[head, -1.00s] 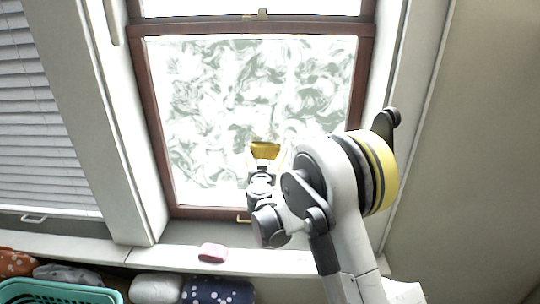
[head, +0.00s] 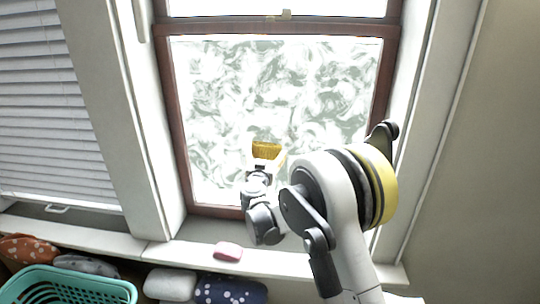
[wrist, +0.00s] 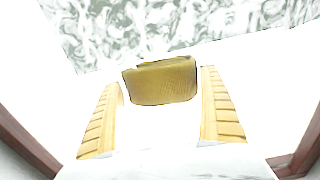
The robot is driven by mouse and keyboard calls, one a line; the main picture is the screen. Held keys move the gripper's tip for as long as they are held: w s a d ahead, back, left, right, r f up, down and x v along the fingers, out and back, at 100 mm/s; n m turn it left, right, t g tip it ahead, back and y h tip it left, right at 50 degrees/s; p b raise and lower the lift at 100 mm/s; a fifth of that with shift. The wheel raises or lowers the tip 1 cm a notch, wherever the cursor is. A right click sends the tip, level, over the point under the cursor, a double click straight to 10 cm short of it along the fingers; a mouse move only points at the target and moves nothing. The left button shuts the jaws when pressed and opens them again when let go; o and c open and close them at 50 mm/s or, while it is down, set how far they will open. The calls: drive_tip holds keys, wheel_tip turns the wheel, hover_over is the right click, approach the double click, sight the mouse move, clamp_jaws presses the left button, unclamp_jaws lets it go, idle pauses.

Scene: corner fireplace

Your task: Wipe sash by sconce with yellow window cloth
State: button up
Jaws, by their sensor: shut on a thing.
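The yellow cloth (head: 266,150) is held up in front of the lower window pane, and it shows between the fingers in the wrist view (wrist: 160,82). My gripper (head: 262,168) is shut on the cloth; its two ridged yellowish fingers flank it in the wrist view (wrist: 160,108). The window sash (head: 177,120) has a dark reddish-brown frame. Its glass (head: 285,90) carries whitish swirled smears over much of its area. I cannot tell whether the cloth touches the glass. No sconce is visible.
A pink object (head: 227,251) lies on the white sill (head: 285,263). Below are a teal basket (head: 70,285), a white rounded bundle (head: 170,284) and a navy dotted one (head: 230,290). Blinds (head: 60,100) hang at left; bare wall (head: 490,170) is at right.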

sight(258, 148)
drive_tip(key=shift+w+a, duration=0.2)
drive_tip(key=shift+a, duration=0.5)
drive_tip(key=shift+w+a, duration=0.15)
drive_tip(key=shift+a, duration=0.5)
drive_tip(key=shift+r+p, duration=0.5)
drive_tip(key=shift+r, duration=0.6)
drive_tip(key=shift+s+d+b, duration=0.4)
drive_tip(key=shift+s+d, duration=0.15)
drive_tip(key=shift+d, duration=2.3)
drive_tip(key=shift+s+d+b, duration=0.45)
drive_tip(key=shift+s+d, duration=0.15)
drive_tip(key=shift+d, duration=2.25)
drive_tip(key=shift+s+d+b, duration=0.4)
drive_tip(key=shift+s+d, duration=0.15)
drive_tip(key=shift+d, duration=2.3)
drive_tip(key=shift+r+p, duration=0.75)
drive_tip(key=shift+r, duration=0.4)
drive_tip(key=shift+w+a+f, duration=0.1)
drive_tip(key=shift+w+a, duration=0.1)
drive_tip(key=shift+a, duration=1.55)
drive_tip(key=shift+w+a+b, duration=0.2)
drive_tip(key=shift+w+a, duration=0.3)
drive_tip(key=shift+a, duration=1.75)
drive_tip(key=shift+w+a+b, duration=0.2)
drive_tip(key=shift+w+a, duration=0.25)
drive_tip(key=shift+a, duration=1.85)
drive_tip(key=shift+w+a+b, duration=0.2)
drive_tip(key=shift+w+a, duration=0.3)
drive_tip(key=shift+a, duration=1.75)
drive_tip(key=shift+s, duration=0.1)
